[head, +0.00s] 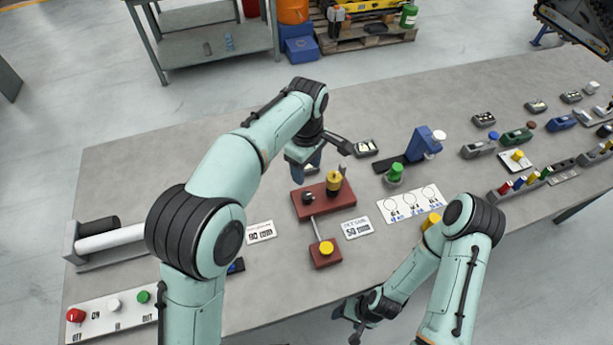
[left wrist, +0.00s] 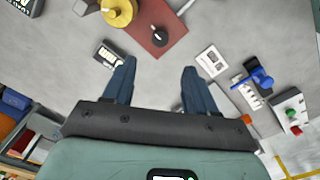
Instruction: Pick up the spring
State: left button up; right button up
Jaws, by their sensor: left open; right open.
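I cannot make out a spring for certain in either view. My left gripper (head: 307,168) is open and empty above the table, just behind a red fixture (head: 335,205). The fixture carries a yellow knob (head: 333,182), a black knob and a rod leading to a small red block with a yellow cap (head: 326,248). In the left wrist view, the open fingers of my left gripper (left wrist: 158,82) point toward the red plate (left wrist: 145,20), with bare table between them. My right gripper (head: 357,312) is open and low at the table's front edge, apart from everything.
A white sheet with rings (head: 390,208) and a green knob (head: 397,169) lie right of the fixture, near a blue device (head: 422,144). A button panel (head: 130,304) and a roller (head: 110,240) stand at left. Several small devices crowd the right. The back left table is clear.

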aim_at(393, 176)
jog(key=k, duration=1.5)
